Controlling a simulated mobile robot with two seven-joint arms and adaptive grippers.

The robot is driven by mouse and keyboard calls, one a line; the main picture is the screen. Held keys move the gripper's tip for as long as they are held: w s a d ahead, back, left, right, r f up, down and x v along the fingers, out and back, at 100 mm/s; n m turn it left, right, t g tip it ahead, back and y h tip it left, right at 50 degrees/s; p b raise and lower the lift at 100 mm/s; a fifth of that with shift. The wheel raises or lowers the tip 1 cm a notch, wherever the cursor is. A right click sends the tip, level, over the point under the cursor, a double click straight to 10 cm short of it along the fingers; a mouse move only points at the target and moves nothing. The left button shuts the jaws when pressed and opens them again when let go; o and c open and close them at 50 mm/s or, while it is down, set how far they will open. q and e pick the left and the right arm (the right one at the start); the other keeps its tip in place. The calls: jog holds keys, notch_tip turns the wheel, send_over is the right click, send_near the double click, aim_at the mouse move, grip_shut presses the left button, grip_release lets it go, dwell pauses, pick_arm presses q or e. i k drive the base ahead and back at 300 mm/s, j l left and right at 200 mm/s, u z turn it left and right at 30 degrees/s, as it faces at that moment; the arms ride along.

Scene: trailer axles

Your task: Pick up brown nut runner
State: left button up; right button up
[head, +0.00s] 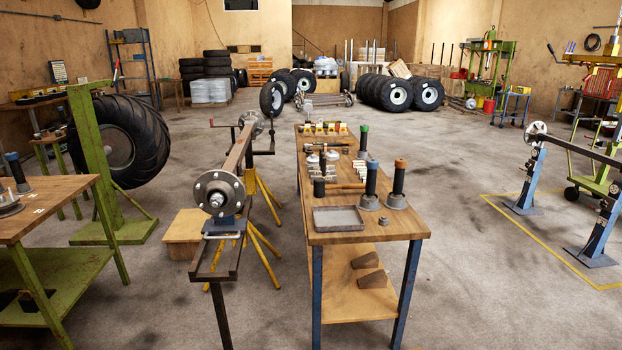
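On the workbench (330,226) stand several upright dark cylindrical tools that look like nut runners. The one nearest the right edge has an orange-brown top (399,180) and a wide grey base. Just left of it stands a similar dark tool (370,185) on a grey base. A green-topped one (363,140) stands farther back. A shorter dark cylinder (319,187) stands near the left edge. The orange-brown-topped tool is the only one with a brownish cap. Neither of my grippers is in view.
A shallow grey tray (338,226) lies at the bench's near end. An axle with a round hub (219,194) on yellow stands runs along the left. A green-framed table (40,210) stands far left. Grey floor right of the bench (470,270) is clear.

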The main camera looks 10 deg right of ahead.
aim_at(400, 165)
jog(key=i+l+u, duration=0.1)
jog(key=i+l, duration=0.15)
jog(key=l, duration=0.25)
jog(key=i+l+u, duration=0.15)
jog(key=l, duration=0.35)
jog(key=i+l+u, duration=0.1)
jog(key=l, duration=0.45)
jog(key=i+l+u, duration=0.15)
jog(key=i+l, duration=0.15)
jog(key=l, duration=0.25)
jog(key=i+l+u, duration=0.1)
jog(key=l, duration=0.45)
jog(key=i+l+u, duration=0.15)
jog(key=l, duration=0.45)
jog(key=l+u, duration=0.1)
jog(key=l, duration=0.5)
jog(key=i, duration=0.05)
